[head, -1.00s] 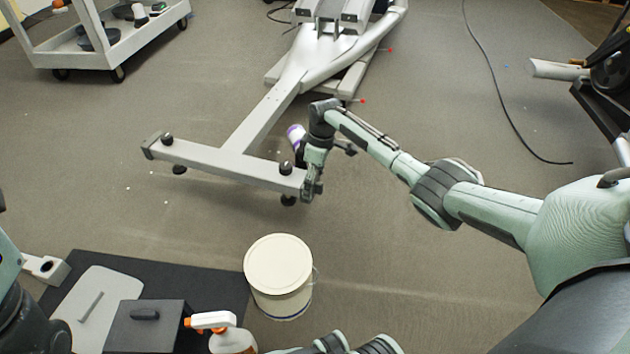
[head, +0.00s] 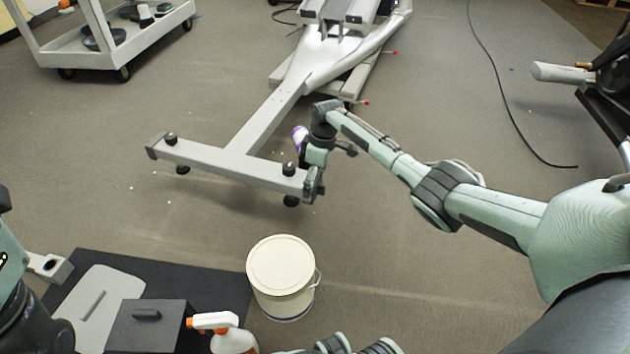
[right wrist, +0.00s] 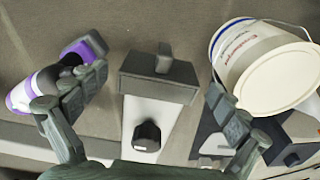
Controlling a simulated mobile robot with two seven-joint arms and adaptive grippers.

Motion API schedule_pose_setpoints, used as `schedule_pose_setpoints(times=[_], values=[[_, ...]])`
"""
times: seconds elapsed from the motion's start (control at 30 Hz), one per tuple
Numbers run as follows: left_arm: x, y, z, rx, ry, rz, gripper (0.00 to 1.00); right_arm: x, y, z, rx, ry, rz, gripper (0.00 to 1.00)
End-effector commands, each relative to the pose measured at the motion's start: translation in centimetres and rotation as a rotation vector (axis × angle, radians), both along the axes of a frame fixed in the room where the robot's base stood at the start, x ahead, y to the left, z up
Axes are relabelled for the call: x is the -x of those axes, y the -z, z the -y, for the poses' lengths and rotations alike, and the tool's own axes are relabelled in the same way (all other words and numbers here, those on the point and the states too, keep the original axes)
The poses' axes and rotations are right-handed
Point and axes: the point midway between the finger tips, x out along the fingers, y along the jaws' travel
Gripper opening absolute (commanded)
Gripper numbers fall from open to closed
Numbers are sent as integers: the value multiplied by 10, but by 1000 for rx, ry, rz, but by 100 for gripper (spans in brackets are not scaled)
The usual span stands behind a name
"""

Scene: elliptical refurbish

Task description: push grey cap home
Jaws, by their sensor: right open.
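The grey cap (right wrist: 158,77) is a dark grey block with an upright tab, at the end of the frame's pale crossbar (right wrist: 150,118) in the right wrist view. I cannot tell whether it sits flush. My right gripper (right wrist: 160,100) is open, one finger on each side of the crossbar end, with nothing clearly gripped. In the head view the right gripper (head: 314,182) is at the right end of the crossbar (head: 215,163) and largely hides the cap there.
A purple-and-white bottle (head: 299,138) is beside the right gripper; it shows at the left finger in the wrist view (right wrist: 45,88). A lidded white bucket (head: 281,270) stands in front. A spray bottle (head: 222,325) and grey box (head: 146,325) are at lower left.

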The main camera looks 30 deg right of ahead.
Motion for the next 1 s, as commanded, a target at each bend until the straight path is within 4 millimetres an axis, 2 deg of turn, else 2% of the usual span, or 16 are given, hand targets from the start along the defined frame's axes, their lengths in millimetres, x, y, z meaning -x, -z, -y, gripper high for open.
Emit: schedule_pose_setpoints(times=[0.17, 0.27, 0.7, 0.83, 1.0], values=[[-1, 1, 0, -1, 1, -4, 68, 0, -2, 1, 1, 0, -1, 98], [-1, 1, 0, -1, 1, -3, 68, 1, -10, 2, 1, 0, 1, 98], [0, 0, 0, 0, 0, 0, 68, 8, -96, 8, 1, -1, 2, 98], [0, 0, 0, 0, 0, 0, 68, 10, -111, 10, 1, 0, 1, 98], [0, 0, 0, 0, 0, 0, 68, 11, -119, 10, 1, 0, -1, 98]])
